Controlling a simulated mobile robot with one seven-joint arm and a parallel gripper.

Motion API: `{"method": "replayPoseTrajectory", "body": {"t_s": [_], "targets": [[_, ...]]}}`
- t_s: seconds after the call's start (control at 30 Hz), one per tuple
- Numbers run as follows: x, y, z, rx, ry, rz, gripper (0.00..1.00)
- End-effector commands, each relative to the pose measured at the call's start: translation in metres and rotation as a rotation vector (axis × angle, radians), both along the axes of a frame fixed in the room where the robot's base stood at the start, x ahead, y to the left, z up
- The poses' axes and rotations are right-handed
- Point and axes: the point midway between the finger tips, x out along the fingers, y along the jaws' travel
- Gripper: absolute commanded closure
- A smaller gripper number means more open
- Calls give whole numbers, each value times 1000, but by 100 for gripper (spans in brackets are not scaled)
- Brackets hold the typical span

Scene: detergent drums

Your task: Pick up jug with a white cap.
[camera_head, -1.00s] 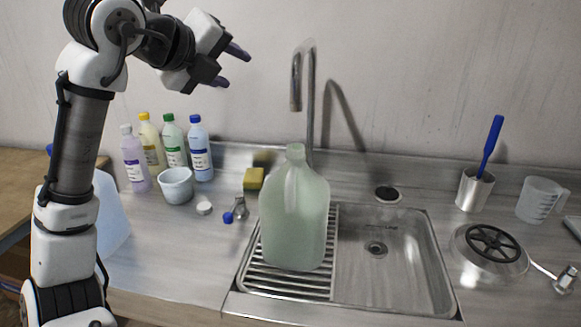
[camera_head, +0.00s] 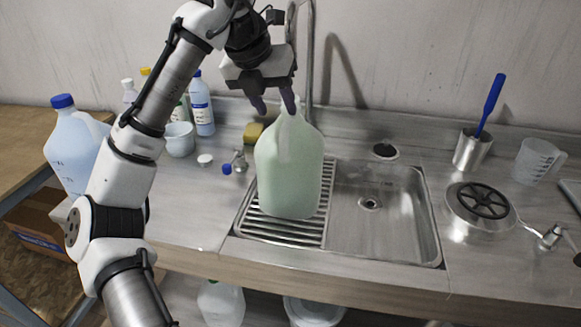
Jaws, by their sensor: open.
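A large pale green translucent jug (camera_head: 288,172) stands upright on the ribbed drainer (camera_head: 247,224) at the left of the sink. Its pale top is partly hidden behind one of my fingers, so the cap's colour is hard to tell now. My gripper (camera_head: 274,106) is open and points down at the jug's top, with one finger overlapping the neck and the other to its left. I cannot tell if it touches the jug. Another jug with a blue cap (camera_head: 72,150) stands at the left, partly behind my arm.
A metal faucet (camera_head: 311,60) rises right behind the green jug. Bottles, a cup (camera_head: 180,139) and a yellow sponge (camera_head: 253,132) stand to the left. The sink basin (camera_head: 385,215) is empty. A jug (camera_head: 221,303) sits on the shelf below.

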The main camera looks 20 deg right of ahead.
Motion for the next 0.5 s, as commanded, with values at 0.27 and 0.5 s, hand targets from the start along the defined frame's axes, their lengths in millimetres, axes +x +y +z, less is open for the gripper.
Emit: {"method": "replayPoseTrajectory", "body": {"t_s": [0.27, 0.5], "targets": [[1, -8, -34, 0, 1, 1, 56], [5, -14, -50, -1, -1, 0, 56]]}}
